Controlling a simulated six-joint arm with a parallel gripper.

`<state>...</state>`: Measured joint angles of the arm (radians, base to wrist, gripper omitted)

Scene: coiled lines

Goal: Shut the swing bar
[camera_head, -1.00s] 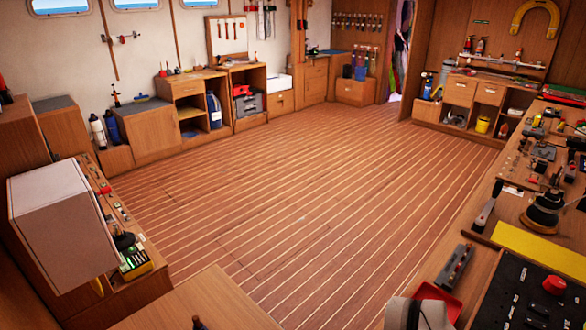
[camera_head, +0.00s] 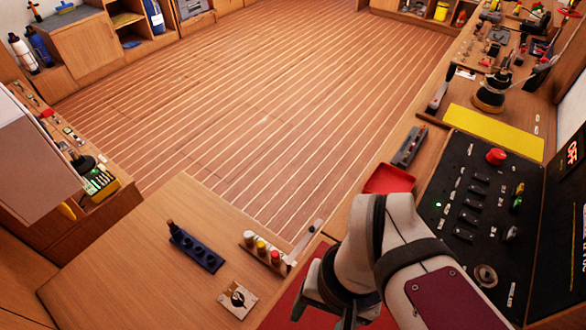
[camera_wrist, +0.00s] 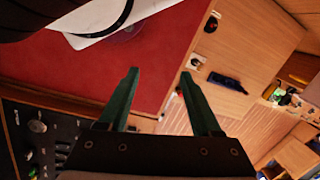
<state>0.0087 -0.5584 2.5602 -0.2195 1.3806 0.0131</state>
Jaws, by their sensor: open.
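A slim grey metal bar (camera_head: 305,241) lies at a slant by the right corner of the wooden tabletop, beside a row of small capped bottles. It looks like the swing bar, but I cannot tell its hinge or how far it stands open. In the head view my gripper (camera_head: 318,296) is low over the red surface, just below the bar and apart from it. In the wrist view my gripper (camera_wrist: 159,73) shows two dark green fingers spread apart with nothing between them, over the red surface (camera_wrist: 110,72). The bar is not clearly visible there.
The tabletop carries the capped bottles (camera_head: 262,249), a dark blue rack (camera_head: 195,247) and a knob plate (camera_head: 238,298). A red tray (camera_head: 389,180) and a black control panel (camera_head: 465,205) lie right. The plank floor (camera_head: 240,110) is clear.

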